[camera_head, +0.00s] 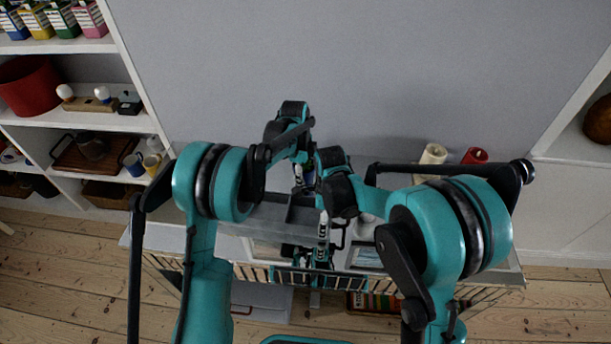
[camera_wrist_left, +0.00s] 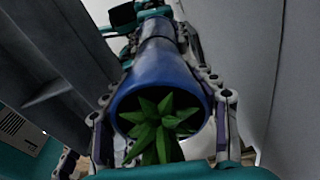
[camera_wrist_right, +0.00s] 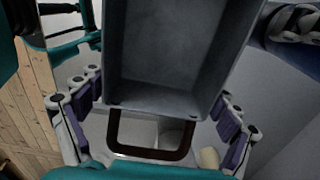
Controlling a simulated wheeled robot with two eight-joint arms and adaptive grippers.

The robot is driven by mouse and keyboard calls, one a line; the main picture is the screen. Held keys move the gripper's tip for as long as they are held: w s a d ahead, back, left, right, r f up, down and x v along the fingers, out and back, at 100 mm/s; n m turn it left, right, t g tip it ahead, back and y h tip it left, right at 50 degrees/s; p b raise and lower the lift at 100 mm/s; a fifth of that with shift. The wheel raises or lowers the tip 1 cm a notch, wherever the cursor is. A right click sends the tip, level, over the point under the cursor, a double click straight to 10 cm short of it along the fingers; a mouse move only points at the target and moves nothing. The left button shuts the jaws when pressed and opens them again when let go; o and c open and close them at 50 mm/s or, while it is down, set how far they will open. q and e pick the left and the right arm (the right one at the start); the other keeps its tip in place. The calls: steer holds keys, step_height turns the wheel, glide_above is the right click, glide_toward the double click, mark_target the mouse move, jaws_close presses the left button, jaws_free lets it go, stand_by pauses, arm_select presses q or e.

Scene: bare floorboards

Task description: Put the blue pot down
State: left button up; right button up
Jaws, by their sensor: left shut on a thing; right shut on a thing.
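The blue pot (camera_wrist_left: 165,75) lies between the fingers of my left gripper (camera_wrist_left: 162,100) in the left wrist view, its open end toward the camera. A spiky green plant (camera_wrist_left: 158,125) sticks out of it. My left gripper is shut on the pot. In the head view, that gripper (camera_head: 304,176) is over the middle of the table, and the pot is mostly hidden by my arms. My right gripper (camera_wrist_right: 158,95) is shut on a grey open container (camera_wrist_right: 170,60) with a dark looped handle (camera_wrist_right: 150,150). The container also shows in the head view (camera_head: 285,214).
A table or counter (camera_head: 160,240) with a slatted front lies under my arms. A cream candle (camera_head: 432,154) and a red one (camera_head: 474,156) stand at its back right. A white shelf (camera_head: 60,120) with pots and trays stands left. A grey wall is close behind.

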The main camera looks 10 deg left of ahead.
arm_select(q)
steer(key=shift+f, duration=0.1)
steer(key=o, duration=1.7)
